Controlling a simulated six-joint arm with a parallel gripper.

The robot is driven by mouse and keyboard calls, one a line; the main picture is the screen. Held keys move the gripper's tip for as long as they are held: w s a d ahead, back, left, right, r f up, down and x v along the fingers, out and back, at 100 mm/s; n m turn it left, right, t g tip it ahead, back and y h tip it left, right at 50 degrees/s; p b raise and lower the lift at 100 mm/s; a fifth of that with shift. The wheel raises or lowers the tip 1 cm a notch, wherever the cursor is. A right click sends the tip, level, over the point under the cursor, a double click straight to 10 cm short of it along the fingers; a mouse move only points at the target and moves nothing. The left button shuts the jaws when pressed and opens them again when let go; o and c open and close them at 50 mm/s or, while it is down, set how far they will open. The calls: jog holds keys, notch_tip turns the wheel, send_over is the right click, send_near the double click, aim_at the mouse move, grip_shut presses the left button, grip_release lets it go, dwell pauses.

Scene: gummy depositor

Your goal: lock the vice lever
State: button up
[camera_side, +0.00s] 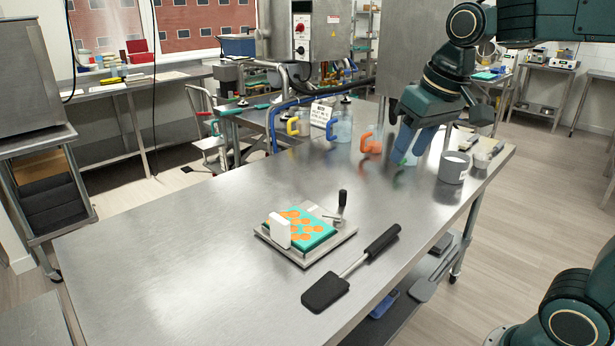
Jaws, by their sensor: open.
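The vice (318,253) is a flat metal plate on the table, holding a teal mould (313,241) with orange rounds in it. A white block (279,231) stands upright at the mould's left side. The vice lever (342,199) has a black handle and stands roughly upright at the back right of the vice. My gripper (404,156) is at the far right part of the table, pointing down and open, well apart from the lever. It is by a clear jug with a green handle (409,159), partly hidden by my gripper; I cannot tell if they touch.
A black spatula (326,291) lies in front of the vice. Clear jugs with an orange handle (372,143), a blue handle (332,127) and a yellow handle (295,126) stand along the back edge. The table's left part (160,260) is clear.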

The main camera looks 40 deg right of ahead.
jog(key=w+d+f+m+g, duration=0.1)
jog(key=w+d, duration=0.2)
jog(key=w, duration=0.3)
jog(key=w+d+f+m+g, duration=0.1)
jog(key=w+d, duration=0.1)
jog(key=w, duration=0.5)
jog(key=m+g, duration=0.2)
send_over(343, 190)
notch_tip(343, 190, down, 8)
jog(key=shift+s+a, duration=0.1)
notch_tip(343, 190, down, 14)
jog(key=shift+r, duration=0.15)
grip_shut()
